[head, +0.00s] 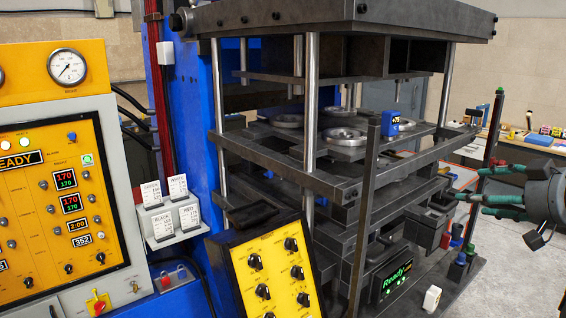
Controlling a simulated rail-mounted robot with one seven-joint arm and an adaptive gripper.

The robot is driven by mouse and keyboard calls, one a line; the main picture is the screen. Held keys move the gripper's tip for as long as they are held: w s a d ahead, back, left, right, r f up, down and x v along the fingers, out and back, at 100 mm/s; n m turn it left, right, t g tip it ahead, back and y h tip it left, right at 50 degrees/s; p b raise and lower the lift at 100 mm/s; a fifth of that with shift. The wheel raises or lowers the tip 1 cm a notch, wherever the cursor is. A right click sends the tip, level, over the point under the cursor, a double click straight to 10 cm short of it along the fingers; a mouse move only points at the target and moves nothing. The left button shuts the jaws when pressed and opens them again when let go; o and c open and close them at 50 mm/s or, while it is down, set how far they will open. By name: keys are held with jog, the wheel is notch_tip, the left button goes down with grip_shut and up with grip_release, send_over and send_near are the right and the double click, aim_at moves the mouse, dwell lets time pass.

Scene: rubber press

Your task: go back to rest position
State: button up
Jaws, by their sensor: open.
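My gripper (474,186) is at the right edge of the head view, beside the open right side of the press (330,185). Its teal fingers point left, spread apart, with nothing seen between them. The grey wrist body behind them is partly cut off by the picture edge. The fingertips look close to the press's lower plates; I cannot tell whether they touch. The press has dark plates on steel columns, with several round metal moulds (345,137) on its middle plate. A small blue block (390,122) marked +75 stands there too.
A yellow control panel (60,190) reading READY stands at left. A tilted yellow knob box (270,265) and a green-lit display (396,281) are in front. A table with small coloured items (540,138) is at far right.

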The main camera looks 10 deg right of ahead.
notch_tip(320, 180, down, 17)
jog(key=d+n+y+b, duration=0.1)
jog(key=d+y+b, duration=0.1)
jog(key=b, duration=0.4)
jog(key=shift+w+d+f+n+b, duration=0.15)
jog(key=shift+d+n+b, duration=0.15)
jog(key=shift+n, duration=0.1)
